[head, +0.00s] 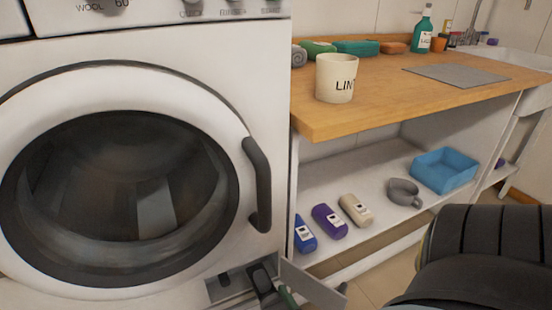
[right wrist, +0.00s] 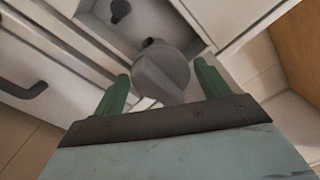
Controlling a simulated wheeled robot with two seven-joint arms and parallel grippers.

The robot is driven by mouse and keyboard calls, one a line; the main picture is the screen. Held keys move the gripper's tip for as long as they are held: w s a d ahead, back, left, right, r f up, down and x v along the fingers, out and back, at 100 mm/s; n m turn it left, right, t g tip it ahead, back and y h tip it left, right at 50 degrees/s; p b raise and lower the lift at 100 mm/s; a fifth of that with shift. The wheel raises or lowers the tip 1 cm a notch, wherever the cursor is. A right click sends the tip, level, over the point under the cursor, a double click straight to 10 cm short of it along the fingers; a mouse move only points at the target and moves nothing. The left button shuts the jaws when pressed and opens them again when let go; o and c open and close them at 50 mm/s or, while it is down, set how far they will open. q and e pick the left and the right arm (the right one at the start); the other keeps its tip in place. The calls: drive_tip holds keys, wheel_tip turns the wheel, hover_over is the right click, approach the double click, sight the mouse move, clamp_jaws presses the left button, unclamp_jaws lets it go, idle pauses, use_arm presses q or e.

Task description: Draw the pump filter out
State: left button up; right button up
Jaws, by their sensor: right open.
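The pump filter (right wrist: 162,72) is a grey round piece with a raised grip bar, in the recess at the bottom of the white washing machine (head: 190,30). My right gripper (right wrist: 162,78) is open, with its green fingers on either side of the filter; gaps show, so I see no clear grip. In the head view the filter (head: 262,279) looks dark, and a green fingertip shows beside it at the bottom edge. The small flap (head: 312,285) of the recess stands open. My left gripper is out of view.
A small dark plug (right wrist: 120,10) sits in the recess beside the filter. Right of the machine stands a wooden-topped unit (head: 390,95) with a cream mug (head: 336,78) on top. Its lower shelf holds bottles, a grey cup (head: 404,192) and a blue bin (head: 444,172).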

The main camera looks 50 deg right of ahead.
drive_tip(key=shift+s+a, duration=0.1)
drive_tip(key=shift+s, duration=0.15)
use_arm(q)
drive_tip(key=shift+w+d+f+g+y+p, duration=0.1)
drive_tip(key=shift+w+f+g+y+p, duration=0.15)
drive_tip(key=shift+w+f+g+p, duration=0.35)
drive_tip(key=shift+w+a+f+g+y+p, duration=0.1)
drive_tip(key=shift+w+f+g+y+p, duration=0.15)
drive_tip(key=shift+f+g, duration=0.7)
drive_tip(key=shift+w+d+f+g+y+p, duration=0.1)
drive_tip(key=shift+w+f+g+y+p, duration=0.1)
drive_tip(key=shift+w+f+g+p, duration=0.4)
use_arm(e)
drive_tip(key=v, duration=1.3)
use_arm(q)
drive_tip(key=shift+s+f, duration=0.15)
use_arm(e)
drive_tip(key=shift+w, duration=0.1)
